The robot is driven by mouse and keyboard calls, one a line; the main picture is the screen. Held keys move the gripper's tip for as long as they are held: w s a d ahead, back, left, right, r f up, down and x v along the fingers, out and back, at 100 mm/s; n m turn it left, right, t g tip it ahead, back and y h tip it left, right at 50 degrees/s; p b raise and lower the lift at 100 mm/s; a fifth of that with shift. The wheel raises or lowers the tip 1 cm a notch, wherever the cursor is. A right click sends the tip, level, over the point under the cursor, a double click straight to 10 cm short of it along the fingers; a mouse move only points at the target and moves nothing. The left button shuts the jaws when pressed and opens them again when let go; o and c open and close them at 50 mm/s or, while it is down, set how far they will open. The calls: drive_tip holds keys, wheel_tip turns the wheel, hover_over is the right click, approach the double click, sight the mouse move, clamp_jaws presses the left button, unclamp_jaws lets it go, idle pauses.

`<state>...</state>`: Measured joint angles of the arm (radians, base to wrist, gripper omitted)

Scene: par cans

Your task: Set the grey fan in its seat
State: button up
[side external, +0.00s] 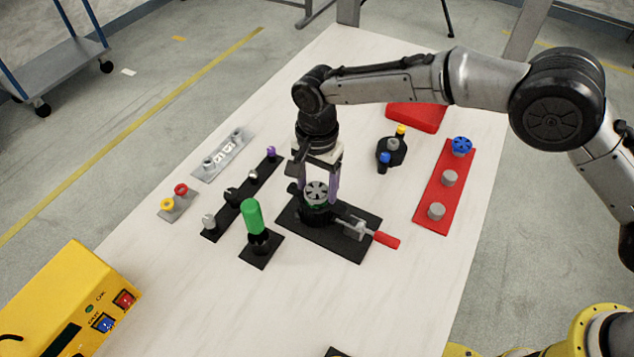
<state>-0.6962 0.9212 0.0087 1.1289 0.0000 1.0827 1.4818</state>
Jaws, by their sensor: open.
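The grey fan (317,189) is a small spoked disc, in the side external view near the middle of the table. It is on or just above a round black holder on a black base plate (345,243), with a bit of green showing below it. My gripper (319,195) points straight down over it, open, with one finger on each side of the fan. I cannot tell whether the fingers touch it. The seat is largely hidden under the fan, so I cannot tell whether the fan is fully down in it.
A clamp with a red handle (387,240) sticks out right of the holder. A red board (445,190) carries a blue fan (462,145) and grey cylinders. A black rack (242,200) lies left. The front of the table is mostly clear.

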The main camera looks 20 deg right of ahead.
drive_tip(key=o, duration=0.5)
wheel_tip(320, 180, up, 14)
drive_tip(key=shift+f, duration=0.1)
idle(0.5)
idle(0.4)
